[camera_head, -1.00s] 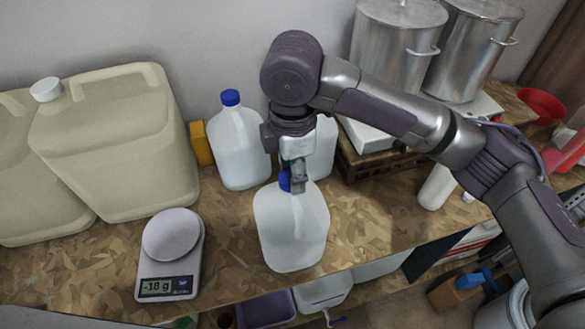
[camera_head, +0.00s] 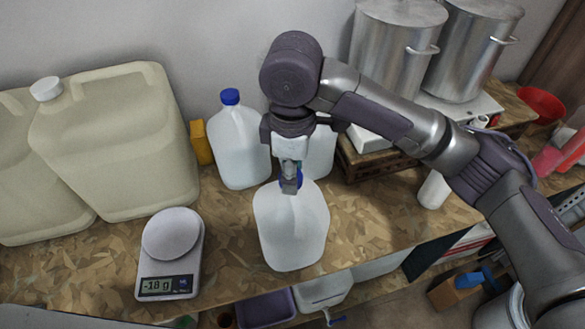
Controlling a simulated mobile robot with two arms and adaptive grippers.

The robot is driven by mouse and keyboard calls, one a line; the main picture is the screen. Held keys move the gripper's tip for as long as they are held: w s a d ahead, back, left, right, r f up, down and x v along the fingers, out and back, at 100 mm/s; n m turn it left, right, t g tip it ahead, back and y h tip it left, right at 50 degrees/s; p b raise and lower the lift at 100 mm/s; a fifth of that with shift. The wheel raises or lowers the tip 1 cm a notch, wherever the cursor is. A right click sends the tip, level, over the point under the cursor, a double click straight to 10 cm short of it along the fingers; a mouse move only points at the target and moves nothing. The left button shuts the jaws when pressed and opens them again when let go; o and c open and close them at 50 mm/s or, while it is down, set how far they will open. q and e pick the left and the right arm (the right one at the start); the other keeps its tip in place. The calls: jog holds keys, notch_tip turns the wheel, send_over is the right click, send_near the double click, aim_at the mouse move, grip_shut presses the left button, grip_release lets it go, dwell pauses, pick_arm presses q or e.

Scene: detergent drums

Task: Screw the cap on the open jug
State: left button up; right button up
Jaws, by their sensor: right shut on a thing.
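A white jug (camera_head: 291,232) stands upright near the front edge of the bench. My right gripper (camera_head: 291,184) points down over its neck and is shut on a blue cap (camera_head: 299,178). The fingers hide most of the cap and the jug's mouth, so I cannot tell whether the cap touches the neck or sits on its thread. My left gripper is not in view.
A jug with a blue cap (camera_head: 238,143) stands behind to the left, and another jug (camera_head: 321,151) stands partly hidden behind my gripper. A scale (camera_head: 171,255) reading -18 g and beige drums (camera_head: 115,140) are at left. Steel pots (camera_head: 397,45) stand at back right.

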jog(key=shift+f, duration=0.15)
jog(key=m, duration=0.4)
jog(key=shift+s, duration=0.15)
jog(key=shift+m, duration=0.8)
jog(key=m, duration=0.3)
jog(key=shift+m, duration=0.3)
jog(key=o, duration=0.9)
jog(key=shift+m, duration=0.3)
jog(key=o, duration=0.8)
jog(key=shift+a, duration=0.1)
